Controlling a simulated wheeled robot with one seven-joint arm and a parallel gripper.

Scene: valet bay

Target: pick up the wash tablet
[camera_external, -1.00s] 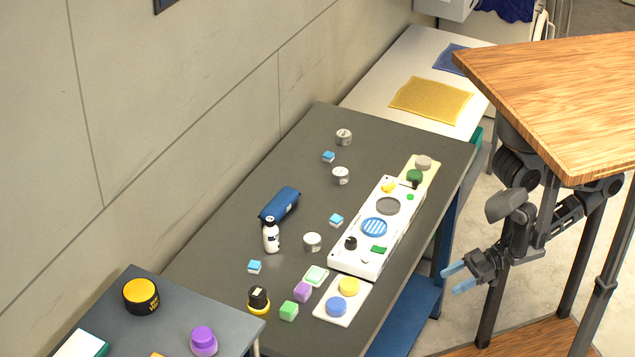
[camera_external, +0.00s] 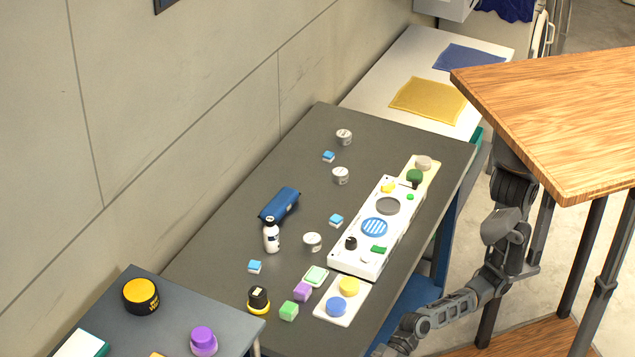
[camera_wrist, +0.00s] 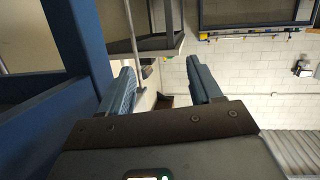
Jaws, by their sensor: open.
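Several small blue-and-white blocks that look like wash tablets lie apart on the dark grey table: one toward the back (camera_external: 328,156), one mid-table (camera_external: 336,220), one toward the front left (camera_external: 255,266). I cannot tell which one the task means. My gripper is low beside the table's front right edge in the external view, its fingers not showing there. In the wrist view my gripper (camera_wrist: 162,84) is open, with two blue fingers apart and nothing between them. No tablet shows in the wrist view.
A white panel (camera_external: 345,262) with discs lies along the table's right side. A blue pouch (camera_external: 280,204), white bottle (camera_external: 271,236), grey-white tubs and coloured blocks stand about the dark table (camera_external: 225,235). A blue table frame is close on the wrist view's left (camera_wrist: 75,40).

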